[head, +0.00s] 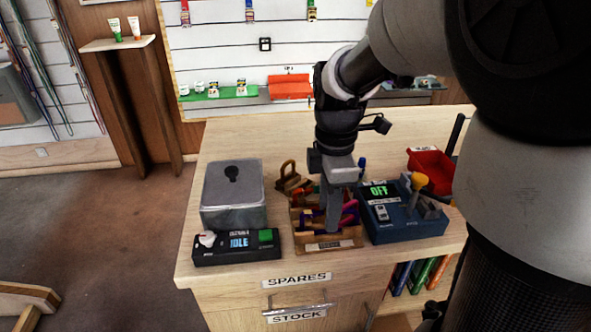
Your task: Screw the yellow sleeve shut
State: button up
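A shallow wooden tray (330,243) on the counter holds several coloured pieces of climbing gear, with red, purple and pink parts showing. My gripper (333,228) points straight down into this tray, and its fingertips are among the gear. The fingers show as one narrow grey shape, so I cannot tell whether they are open or shut, or whether they hold anything. I cannot make out a yellow sleeve for certain; the gear is small and partly hidden behind my gripper.
Left of the tray are a grey lidded box (233,190) and a black device reading IDLE (237,247). Right of it is a blue device reading OFF (405,225) with a yellow-orange knob (418,181). A red bin (432,168) stands behind. The counter's back left (250,135) is clear.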

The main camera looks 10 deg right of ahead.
jog(key=shift+d+f, duration=0.1)
jog(key=shift+f, duration=0.6)
jog(key=shift+s, duration=1.15)
jog(key=shift+r, duration=0.2)
jog(key=shift+r+p, duration=0.95)
jog(key=shift+r, duration=0.3)
jog(key=shift+w, duration=0.1)
jog(key=shift+w, duration=1.05)
jog(key=shift+f, duration=0.1)
